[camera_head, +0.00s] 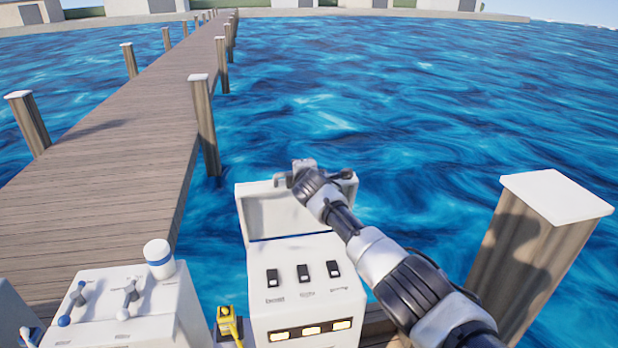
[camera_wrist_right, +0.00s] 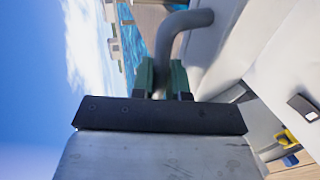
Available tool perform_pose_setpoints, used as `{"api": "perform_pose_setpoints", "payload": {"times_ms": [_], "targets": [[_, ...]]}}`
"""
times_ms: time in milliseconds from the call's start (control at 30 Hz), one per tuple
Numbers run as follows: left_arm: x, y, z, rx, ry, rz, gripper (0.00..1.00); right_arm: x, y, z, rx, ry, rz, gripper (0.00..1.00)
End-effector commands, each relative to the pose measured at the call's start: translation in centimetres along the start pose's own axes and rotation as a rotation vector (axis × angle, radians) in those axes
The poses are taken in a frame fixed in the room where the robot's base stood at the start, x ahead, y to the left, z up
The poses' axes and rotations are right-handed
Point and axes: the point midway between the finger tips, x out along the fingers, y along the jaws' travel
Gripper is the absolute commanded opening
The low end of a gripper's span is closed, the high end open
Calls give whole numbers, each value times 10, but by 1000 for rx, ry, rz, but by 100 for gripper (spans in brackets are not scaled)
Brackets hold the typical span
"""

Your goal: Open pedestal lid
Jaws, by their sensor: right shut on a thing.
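The white pedestal (camera_head: 302,265) stands at the bottom centre of the head view, with three dark switches and lit yellow windows on its front. Its lid (camera_head: 262,213) is raised at the back and stands open, leaning up above the switch panel. My right gripper (camera_head: 303,172) is at the lid's top edge. In the right wrist view, the green fingertips of my right gripper (camera_wrist_right: 163,80) are shut on a grey bent bar handle (camera_wrist_right: 182,32) on the lid. My wrist hides part of the lid in the head view. My left gripper is not in view.
A white console (camera_head: 125,300) with levers and a white bottle (camera_head: 158,259) stands left of the pedestal. A yellow device (camera_head: 228,323) sits between them. A thick wooden post (camera_head: 530,250) rises at the right. Behind are a wooden pier (camera_head: 130,140) and open water.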

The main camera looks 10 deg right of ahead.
Motion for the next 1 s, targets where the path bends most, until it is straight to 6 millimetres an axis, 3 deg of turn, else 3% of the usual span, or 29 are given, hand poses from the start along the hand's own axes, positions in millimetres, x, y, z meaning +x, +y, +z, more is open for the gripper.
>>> {"api": "perform_pose_setpoints", "payload": {"times_ms": [633, 667, 800, 1000], "targets": [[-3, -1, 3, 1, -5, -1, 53, 2, 1, -5, -7, -6, -43, 0], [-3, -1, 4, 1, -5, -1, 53, 2, 1, -5, -7, -6, -43, 19], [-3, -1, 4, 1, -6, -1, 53, 2, 1, -6, -4, -5, -42, 39], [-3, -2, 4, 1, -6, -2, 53, 2, 2, -6, -2, -4, -41, 39]]}}
